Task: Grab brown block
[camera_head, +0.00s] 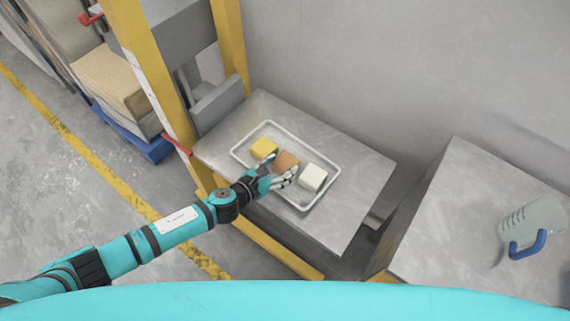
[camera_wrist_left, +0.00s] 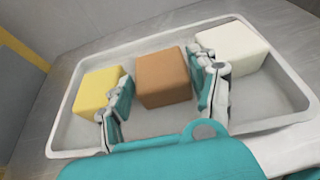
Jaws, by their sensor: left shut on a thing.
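The brown block (camera_head: 286,160) sits in the middle of a white tray (camera_head: 327,188), between a yellow block (camera_head: 264,147) and a white block (camera_head: 313,177). My left gripper (camera_head: 279,172) reaches into the tray from the left with its fingers around the brown block. In the left wrist view the brown block (camera_wrist_left: 164,78) lies between the two fingers (camera_wrist_left: 163,98), the yellow block (camera_wrist_left: 99,92) is left of them and the white block (camera_wrist_left: 232,48) is right. The left gripper is shut on the brown block, which appears still in the tray. My right gripper is not seen.
The tray rests on a grey metal table (camera_head: 240,125) beside a yellow frame (camera_head: 150,75). A second grey table (camera_head: 450,220) at the right bears a clear jug with a blue handle (camera_head: 535,222). A grey wall stands behind.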

